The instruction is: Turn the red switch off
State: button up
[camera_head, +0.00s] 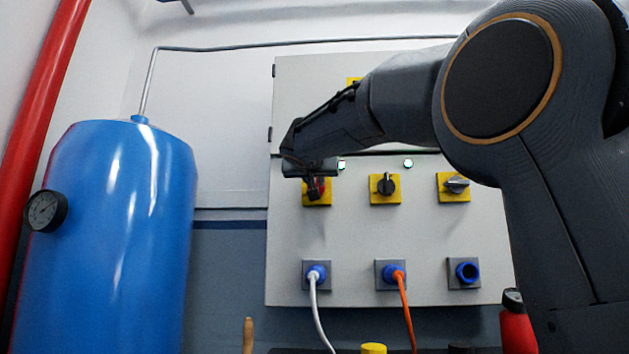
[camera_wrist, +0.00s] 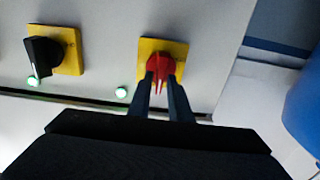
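The red switch (camera_wrist: 160,66) sits on a yellow square plate (camera_wrist: 176,48) on the grey panel. In the wrist view its narrow handle points toward my gripper (camera_wrist: 160,82). My fingers are apart, one on each side of the handle, with a gap between them. I cannot tell whether either finger touches it. In the head view my gripper (camera_head: 314,186) is in front of the switch and hides most of it. A bit of the yellow plate (camera_head: 323,201) shows around it.
A black switch (camera_head: 386,185) and a grey-black switch (camera_head: 456,184) are to the right on the panel (camera_head: 345,235). Green lights (camera_head: 408,163) are lit above. Below are sockets with white and orange cables (camera_head: 406,305). A blue tank (camera_head: 120,230) stands left.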

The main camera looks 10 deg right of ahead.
grip_shut()
jog(key=shift+n, duration=0.3)
jog(key=shift+w+a+f+n+p, duration=0.1)
jog(key=shift+a+f+n+p, duration=0.1)
jog(key=shift+n, duration=2.7)
jog(key=shift+w+a+f+n+p, duration=0.1)
jog(key=shift+a+f+n+p, duration=0.1)
jog(key=shift+n, duration=2.7)
jog(key=shift+a+f+n+p, duration=0.15)
jog(key=shift+a+n, duration=0.05)
jog(key=shift+n, duration=2.7)
jog(key=shift+o, duration=2.4)
grip_release()
